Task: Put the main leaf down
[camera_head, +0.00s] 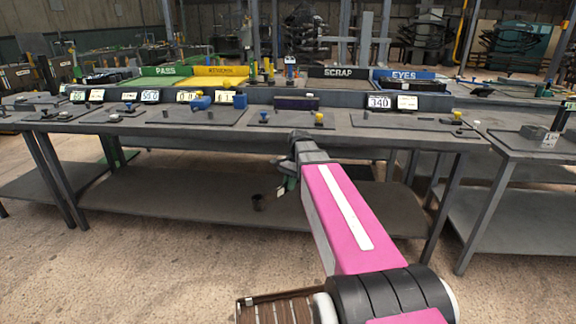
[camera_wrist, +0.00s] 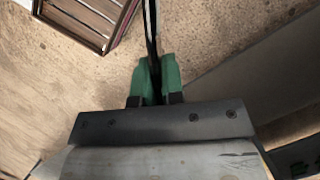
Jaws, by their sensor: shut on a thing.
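My gripper (camera_wrist: 155,78) has green fingers shut on the main leaf (camera_wrist: 151,30), a thin dark strip seen edge-on in the wrist view. The leaf runs from the fingers past the top edge of that view. In the head view my gripper (camera_head: 290,185) is low, in front of the workbench (camera_head: 320,137) and below its top. The leaf is hard to make out there, and I cannot tell its far end.
The benchtop carries dark plates with blue and yellow knobs. Behind are green PASS (camera_head: 168,70), yellow, SCRAP (camera_head: 338,72) and blue EYES (camera_head: 404,75) bins. A lower shelf (camera_head: 370,207) spans under the bench. A brown slatted crate (camera_wrist: 88,20) is at the wrist view's upper left.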

